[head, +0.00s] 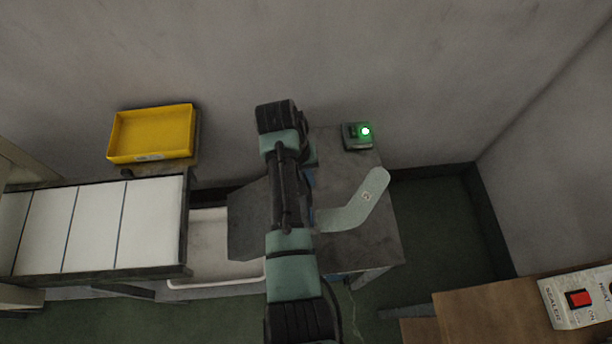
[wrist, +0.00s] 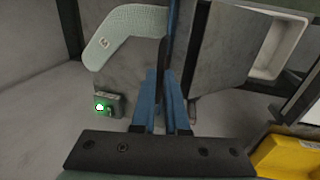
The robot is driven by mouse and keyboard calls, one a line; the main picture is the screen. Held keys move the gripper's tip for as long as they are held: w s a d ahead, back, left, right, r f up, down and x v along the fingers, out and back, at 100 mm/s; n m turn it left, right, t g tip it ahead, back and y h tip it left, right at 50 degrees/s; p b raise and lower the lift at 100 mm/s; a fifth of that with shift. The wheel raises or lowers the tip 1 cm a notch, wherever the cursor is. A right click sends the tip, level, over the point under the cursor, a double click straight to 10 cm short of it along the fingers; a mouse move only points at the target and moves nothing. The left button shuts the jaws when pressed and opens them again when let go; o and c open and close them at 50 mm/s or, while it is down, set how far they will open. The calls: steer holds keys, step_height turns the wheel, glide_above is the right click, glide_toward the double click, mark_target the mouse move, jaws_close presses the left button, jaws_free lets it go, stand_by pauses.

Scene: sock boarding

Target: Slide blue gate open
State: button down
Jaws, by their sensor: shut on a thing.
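The blue gate (wrist: 171,38) shows in the wrist view as a thin upright blue strip, seen nearly edge-on, between the grey bench top and a grey plate. In the head view only a sliver of blue (head: 313,178) shows beside my arm. My gripper (wrist: 163,76) has two blue fingers, shut on the gate at its near end. The exact contact is hard to see between the fingers. In the head view my arm hides the fingers and most of the gate.
A pale green sock-shaped piece (head: 355,207) lies on the grey bench (head: 385,240), right of my arm. A box with a green light (head: 358,136) sits at the back. A white-slatted conveyor (head: 95,230), white bin (head: 205,262) and yellow tray (head: 152,133) are left. A sealer (head: 580,298) stands right.

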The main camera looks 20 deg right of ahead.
step_height(320, 180, up, 4)
steer(key=shift+f+p, duration=0.15)
steer(key=shift+p, duration=1.05)
steer(key=c, duration=0.9)
jaws_free()
steer(key=shift+f, duration=0.1)
steer(key=r, duration=0.4)
steer(key=a+r+p, duration=0.1)
steer(key=r, duration=0.3)
steer(key=a+r, duration=0.1)
steer(key=r, duration=0.3)
steer(key=shift+w+a+r, duration=0.25)
steer(key=shift+w+r, duration=0.1)
steer(key=shift+r, duration=0.05)
